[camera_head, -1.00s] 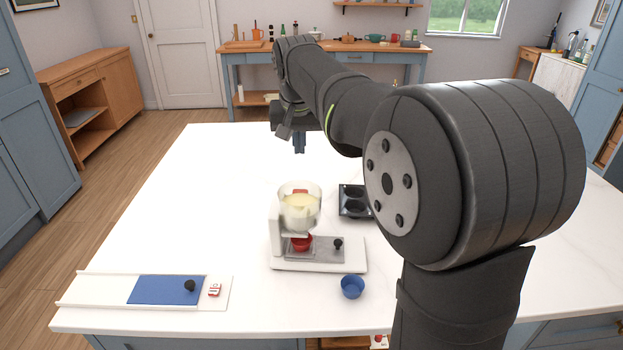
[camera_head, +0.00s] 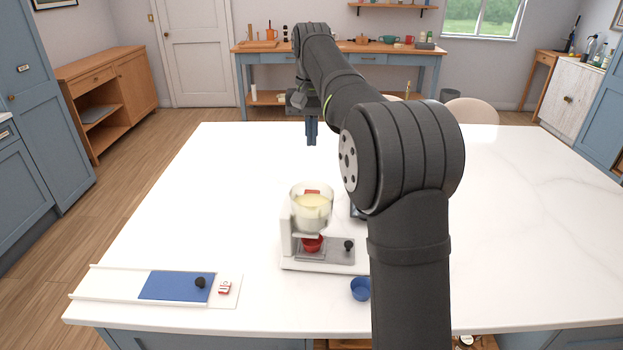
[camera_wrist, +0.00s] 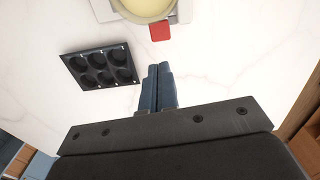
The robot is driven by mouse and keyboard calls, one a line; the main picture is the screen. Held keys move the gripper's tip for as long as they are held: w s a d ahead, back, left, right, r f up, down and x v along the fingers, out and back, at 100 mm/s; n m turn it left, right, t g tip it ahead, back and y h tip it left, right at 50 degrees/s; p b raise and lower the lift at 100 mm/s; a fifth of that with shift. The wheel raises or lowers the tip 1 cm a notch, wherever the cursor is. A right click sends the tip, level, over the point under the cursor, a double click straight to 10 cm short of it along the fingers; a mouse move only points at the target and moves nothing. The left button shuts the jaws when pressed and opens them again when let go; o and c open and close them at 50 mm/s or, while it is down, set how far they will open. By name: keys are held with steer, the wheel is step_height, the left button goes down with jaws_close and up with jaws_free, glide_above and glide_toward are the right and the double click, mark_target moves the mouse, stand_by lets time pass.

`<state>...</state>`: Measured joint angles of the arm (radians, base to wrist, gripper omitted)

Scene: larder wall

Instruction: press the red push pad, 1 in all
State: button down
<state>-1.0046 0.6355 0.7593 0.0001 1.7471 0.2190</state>
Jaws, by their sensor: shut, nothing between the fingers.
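The red push pad (camera_wrist: 160,31) shows as a small red square at the edge of the machine's bowl in the wrist view. In the head view the red pad (camera_head: 312,192) shows at the far side of the bowl. The white machine (camera_head: 289,250) stands upright on the counter, with a clear bowl (camera_head: 312,212) of pale yellow mix and a red cup (camera_head: 312,243) under it. My gripper (camera_head: 311,142) is shut and empty, beyond the machine and apart from the pad. Its fingertips (camera_wrist: 159,68) point toward the pad in the wrist view.
A dark muffin tin (camera_wrist: 100,66) lies near the machine, mostly behind my arm in the head view. A blue cup (camera_head: 360,288) stands in front. A white tray with a blue panel (camera_head: 172,286) and a red-and-white piece (camera_head: 224,287) lie at the left. The counter's left middle is clear.

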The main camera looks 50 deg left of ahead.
step_height(320, 180, down, 14)
stand_by(0.5)
steer(key=shift+f, duration=1.45)
step_height(320, 180, up, 14)
steer(key=shift+r, duration=0.25)
stand_by(1.0)
